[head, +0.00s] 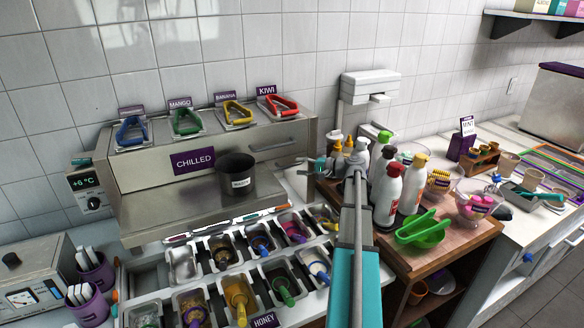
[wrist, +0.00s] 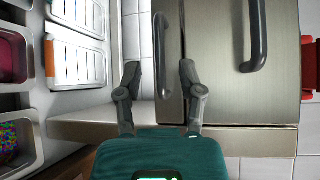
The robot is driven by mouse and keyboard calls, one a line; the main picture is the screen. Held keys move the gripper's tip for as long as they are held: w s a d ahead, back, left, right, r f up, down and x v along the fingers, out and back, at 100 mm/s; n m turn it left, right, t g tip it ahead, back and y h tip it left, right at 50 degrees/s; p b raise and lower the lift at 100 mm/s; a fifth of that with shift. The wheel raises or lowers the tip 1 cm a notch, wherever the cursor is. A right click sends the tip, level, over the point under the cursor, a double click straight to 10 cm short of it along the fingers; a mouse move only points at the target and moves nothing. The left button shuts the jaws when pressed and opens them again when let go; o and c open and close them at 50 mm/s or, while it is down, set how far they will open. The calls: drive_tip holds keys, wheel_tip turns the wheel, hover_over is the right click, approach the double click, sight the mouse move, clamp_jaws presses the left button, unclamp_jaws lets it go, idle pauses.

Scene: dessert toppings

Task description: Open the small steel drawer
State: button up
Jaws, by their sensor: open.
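The small steel drawer is the narrow steel front (wrist: 171,28) in the wrist view, with a dark curved bar handle (wrist: 160,50). My gripper (wrist: 160,78) is open, one dark finger on each side of that handle. The handle's end shows between the fingertips. I cannot tell whether they are level with it in depth, and no contact is visible. The drawer looks shut. In the head view my gripper (head: 318,167) is at the right end of the steel chilled unit (head: 130,172), where the small drawer's front is hard to make out.
A wider steel front with its own handle (wrist: 257,40) sits beside the small one. A black pot (head: 237,178) stands on the unit's ledge. Topping bins (head: 183,265) lie below.

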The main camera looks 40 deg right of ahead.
sight(291, 166)
drive_tip(key=shift+x, duration=2.1)
clamp_jaws()
drive_tip(key=shift+d, duration=0.1)
